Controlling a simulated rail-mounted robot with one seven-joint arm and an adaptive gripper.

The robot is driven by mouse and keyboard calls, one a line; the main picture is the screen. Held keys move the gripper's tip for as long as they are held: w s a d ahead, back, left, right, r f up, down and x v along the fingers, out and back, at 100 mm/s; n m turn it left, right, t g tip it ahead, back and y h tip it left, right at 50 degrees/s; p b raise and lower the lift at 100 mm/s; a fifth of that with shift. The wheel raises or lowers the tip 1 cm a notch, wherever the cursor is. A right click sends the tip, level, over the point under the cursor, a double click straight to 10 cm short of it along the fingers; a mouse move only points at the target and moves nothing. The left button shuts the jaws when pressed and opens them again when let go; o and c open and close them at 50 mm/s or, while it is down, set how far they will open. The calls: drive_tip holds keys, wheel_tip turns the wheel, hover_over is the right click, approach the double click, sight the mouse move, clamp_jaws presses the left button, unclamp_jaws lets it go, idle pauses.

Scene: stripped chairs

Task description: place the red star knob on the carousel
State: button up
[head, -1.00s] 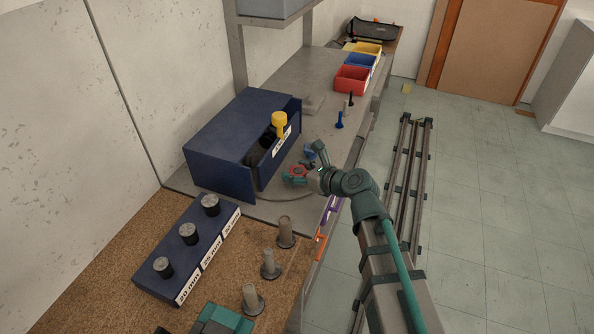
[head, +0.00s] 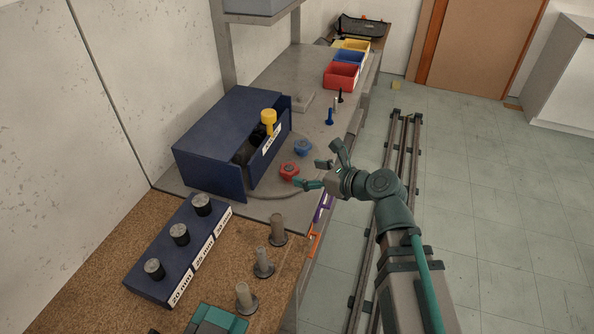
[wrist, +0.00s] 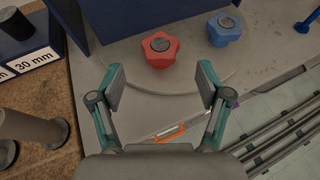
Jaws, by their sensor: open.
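The red star knob (head: 289,170) sits on the grey round carousel plate (wrist: 185,76), in front of the blue housing. In the wrist view the red knob (wrist: 160,47) shows whole, with a grey disc on its top, inside the plate's curved edge. A blue star knob (head: 303,147) sits behind and to its right; it also shows in the wrist view (wrist: 224,30). My gripper (wrist: 161,82) is open and empty. Its fingers are spread, apart from the red knob on the near side. The rear of the carousel is hidden by the housing.
The blue housing (head: 218,142) carries a yellow knob (head: 269,119) near its opening. Grey pegs (head: 264,262) and a labelled blue block (head: 182,245) stand on the cork surface. Coloured bins (head: 341,77) stand farther along. The floor to the right has rails.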

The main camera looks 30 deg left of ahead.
drive_tip(key=shift+v, duration=1.65)
drive_tip(key=s+d+f+n+g+h, duration=0.1)
drive_tip(key=d+f+n+h, duration=0.2)
drive_tip(key=d+f+n, duration=0.65)
drive_tip(key=s+d+f+n+g+h, duration=0.1)
drive_tip(key=d+f+n+h, duration=0.3)
drive_tip(key=f, duration=1)
drive_tip(key=d+f+n+g+h, duration=0.1)
drive_tip(key=d+f+n+h, duration=0.2)
drive_tip(key=d+f+n, duration=0.5)
drive_tip(key=s+d+f+g+h, duration=0.3)
drive_tip(key=s+d+f, duration=0.8)
drive_tip(key=d+f, duration=0.3)
drive_tip(key=s+d+f+g, duration=0.1)
drive_tip(key=s+d+f, duration=0.2)
drive_tip(key=s, duration=0.4)
drive_tip(key=s+d+f+m+g, duration=0.1)
drive_tip(key=s+d+f+g, duration=0.1)
drive_tip(key=s+d+f, duration=0.2)
drive_tip(key=s+f, duration=0.2)
drive_tip(key=s, duration=0.1)
drive_tip(key=shift+s, duration=0.3)
